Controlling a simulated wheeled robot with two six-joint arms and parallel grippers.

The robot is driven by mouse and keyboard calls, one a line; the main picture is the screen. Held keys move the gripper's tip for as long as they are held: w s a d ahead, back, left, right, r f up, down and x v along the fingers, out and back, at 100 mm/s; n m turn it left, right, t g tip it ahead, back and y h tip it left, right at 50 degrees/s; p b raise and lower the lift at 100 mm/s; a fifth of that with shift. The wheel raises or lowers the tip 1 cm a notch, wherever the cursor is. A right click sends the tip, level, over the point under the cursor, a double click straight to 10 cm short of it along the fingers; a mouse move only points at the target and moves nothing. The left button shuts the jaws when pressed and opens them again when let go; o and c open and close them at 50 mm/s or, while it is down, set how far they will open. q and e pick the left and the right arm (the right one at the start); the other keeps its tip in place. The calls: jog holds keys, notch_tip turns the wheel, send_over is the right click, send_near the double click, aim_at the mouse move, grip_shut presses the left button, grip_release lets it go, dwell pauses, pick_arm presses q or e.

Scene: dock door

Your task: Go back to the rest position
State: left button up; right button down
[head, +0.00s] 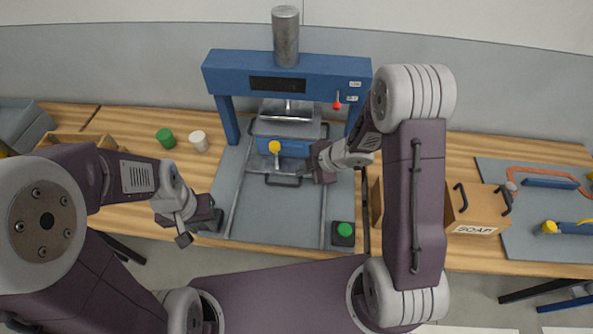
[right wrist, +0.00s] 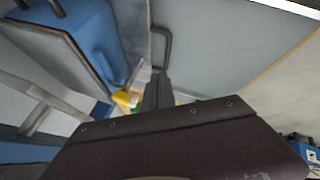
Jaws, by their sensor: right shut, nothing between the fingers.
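My left gripper (head: 198,229) is over the front edge of the workbench, left of the press's grey base plate, and its fingers look spread with nothing between them. My right gripper (head: 320,168) is shut and empty, beside the right side of the press's blue sliding block. In the right wrist view its fingers (right wrist: 157,92) are together, close to a dark bar handle (right wrist: 164,42). The blue press (head: 287,72) stands at the back, with a yellow-knobbed lever (head: 275,147) at its front.
A green button box (head: 343,234) sits on the base plate's front right. A green cylinder (head: 166,138) and a white one (head: 199,141) stand left of the press. A box marked SOAP (head: 476,211) and a grey mat (head: 537,175) with tools lie right of my right arm.

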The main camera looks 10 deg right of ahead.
jog(key=w+d+r+m+t+h, duration=0.1)
jog(key=d+r+m+t+h, duration=0.15)
jog(key=r, duration=0.35)
jog(key=w+d+r+m+t+h, duration=0.1)
jog(key=d+r+m, duration=0.15)
jog(key=r, duration=0.25)
jog(key=s+d+f+m+g+h, duration=0.1)
jog(key=s+f+m+g, duration=0.1)
jog(key=s+m, duration=0.5)
jog(key=s+d+f+m+g+h, duration=0.1)
jog(key=s+m+g, duration=0.4)
jog(key=s, duration=0.6)
jog(key=d+f+m, duration=0.1)
jog(key=m, duration=0.1)
jog(key=shift+s+f+m, duration=0.15)
jog(key=shift+f+m, duration=0.1)
jog(key=shift+m, duration=0.05)
